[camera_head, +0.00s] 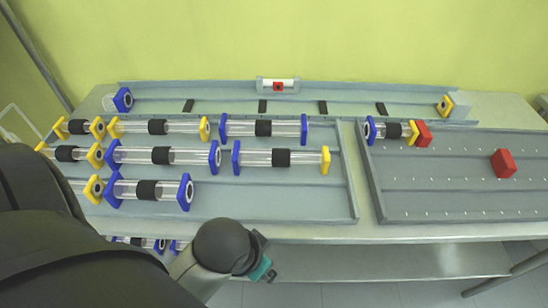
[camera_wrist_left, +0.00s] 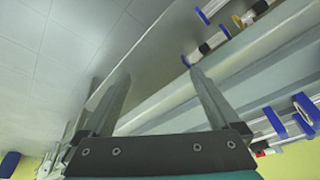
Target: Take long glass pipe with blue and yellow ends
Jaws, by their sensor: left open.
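The long glass pipe (camera_head: 305,158) with a blue left end and a yellow right end lies in the left tray (camera_head: 290,205), with a black sleeve at its middle. A shorter pipe (camera_head: 380,130) with blue and yellow ends lies in the right tray. My left gripper (camera_head: 266,272) is low, in front of the table's front edge and well short of the long pipe. In the left wrist view its two fingers (camera_wrist_left: 158,78) are spread, with nothing between them. My right gripper is not in view.
Several other pipes with blue-blue or yellow-yellow ends fill the left tray, such as one blue-ended pipe (camera_head: 190,156). Red blocks (camera_head: 503,163) are in the right tray (camera_head: 450,208). A long rail tray (camera_head: 220,107) runs along the back. A lower shelf (camera_head: 400,262) is under the table.

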